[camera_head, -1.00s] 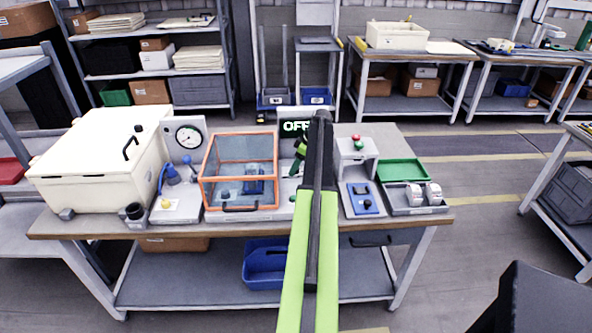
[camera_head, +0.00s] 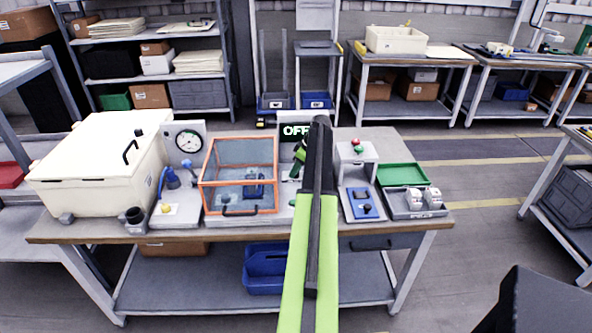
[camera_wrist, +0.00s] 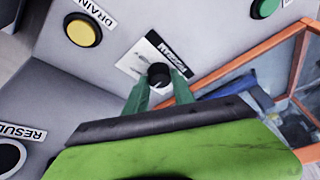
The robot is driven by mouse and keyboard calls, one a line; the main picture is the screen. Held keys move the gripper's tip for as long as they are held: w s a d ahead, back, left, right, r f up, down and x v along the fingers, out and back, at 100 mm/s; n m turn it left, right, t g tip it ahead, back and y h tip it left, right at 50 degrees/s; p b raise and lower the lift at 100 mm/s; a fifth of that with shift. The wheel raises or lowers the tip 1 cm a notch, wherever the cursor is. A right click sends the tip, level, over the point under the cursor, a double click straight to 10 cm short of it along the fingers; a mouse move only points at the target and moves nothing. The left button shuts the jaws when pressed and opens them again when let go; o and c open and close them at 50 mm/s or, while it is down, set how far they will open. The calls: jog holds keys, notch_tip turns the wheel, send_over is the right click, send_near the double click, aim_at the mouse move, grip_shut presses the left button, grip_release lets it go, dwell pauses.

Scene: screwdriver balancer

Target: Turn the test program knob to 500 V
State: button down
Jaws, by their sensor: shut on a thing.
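The black test program knob (camera_wrist: 158,74) shows in the wrist view on a grey panel, beside a white label that reads upside down. My gripper (camera_wrist: 160,85) has its two green fingers closed around the knob, one on each side. In the head view the display (camera_head: 296,130) above the panel reads OFF. My arm hides most of the knob area there, and only a small green part of my gripper shows left of the arm. The knob's pointer and scale marks are too small to read.
A yellow button (camera_wrist: 82,31) labelled DRAIN and a dark button (camera_wrist: 10,157) labelled RESULT are close by on the panel. The orange-framed clear box (camera_head: 240,176) stands just left of my arm. A blue device (camera_head: 362,203) and a green tray (camera_head: 403,172) stand to the right.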

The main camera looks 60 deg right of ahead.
jog(key=m+h, duration=0.1)
jog(key=m, duration=0.1)
jog(key=m+h, duration=0.1)
jog(key=m, duration=0.4)
jog(key=shift+a+h, duration=0.25)
jog(key=shift+h, duration=0.15)
jog(key=m+h, duration=0.1)
jog(key=m, duration=0.2)
jog(key=shift+a+m+g, duration=0.1)
jog(key=shift+m+g, duration=0.2)
jog(key=shift+g, duration=0.1)
jog(key=shift+m+g+h, duration=0.5)
jog(key=shift+m+g, duration=0.1)
jog(key=shift+m, duration=1.2)
jog(key=shift+a, duration=0.1)
jog(key=c, duration=1.1)
grip_release()
jog(key=shift+o, duration=0.2)
jog(key=shift+r, duration=0.1)
